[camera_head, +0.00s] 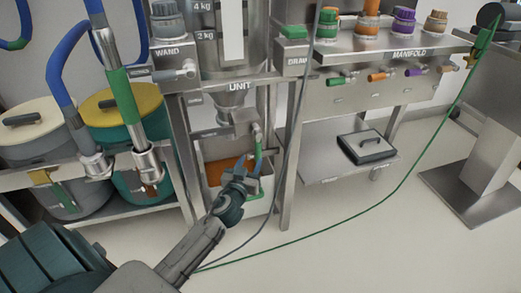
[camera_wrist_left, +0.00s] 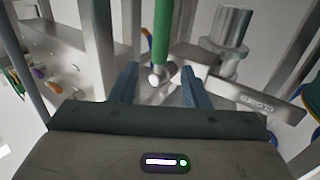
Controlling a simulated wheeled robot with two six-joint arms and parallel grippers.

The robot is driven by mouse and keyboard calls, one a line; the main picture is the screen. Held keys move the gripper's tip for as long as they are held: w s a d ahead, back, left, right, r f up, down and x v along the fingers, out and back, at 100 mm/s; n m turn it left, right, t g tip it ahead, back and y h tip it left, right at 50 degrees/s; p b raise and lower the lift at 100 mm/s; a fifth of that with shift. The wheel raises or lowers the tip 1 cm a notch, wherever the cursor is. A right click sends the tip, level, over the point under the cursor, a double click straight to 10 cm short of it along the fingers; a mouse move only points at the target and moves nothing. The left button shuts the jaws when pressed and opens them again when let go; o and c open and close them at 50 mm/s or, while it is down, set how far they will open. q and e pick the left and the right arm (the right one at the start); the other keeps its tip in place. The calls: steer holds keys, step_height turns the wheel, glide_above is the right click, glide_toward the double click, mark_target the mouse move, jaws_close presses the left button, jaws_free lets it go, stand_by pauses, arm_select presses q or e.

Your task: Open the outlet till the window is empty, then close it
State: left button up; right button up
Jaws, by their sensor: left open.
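The unit (camera_head: 240,85) is a steel hopper in the head view, with a tall pale window (camera_head: 232,32) beside 4 kg and 2 kg marks. I cannot tell what is behind the window. The outlet handle (camera_head: 257,135) has a green grip and hangs down below the hopper cone. In the left wrist view the green handle (camera_wrist_left: 160,35) ends in a metal tip between the blue fingers. My left gripper (camera_head: 252,170) is open around or just below this tip; contact is unclear. It also shows in the wrist view (camera_wrist_left: 158,88). A plate (camera_wrist_left: 258,103) with lettering lies beside the handle.
A white bin (camera_head: 258,206) with orange-brown contents stands under the outlet, partly hidden by my left arm. Steel posts (camera_head: 290,165) flank it. Lidded drums (camera_head: 35,135) and hanging hoses stand left. The manifold (camera_head: 410,55) is right. A green hose (camera_head: 345,225) crosses the floor.

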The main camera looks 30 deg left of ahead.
mark_target(257, 149)
arm_select(q)
steer(key=x, duration=0.9)
steer(key=shift+w+f, duration=0.1)
steer(key=shift+c, duration=0.4)
jaws_close()
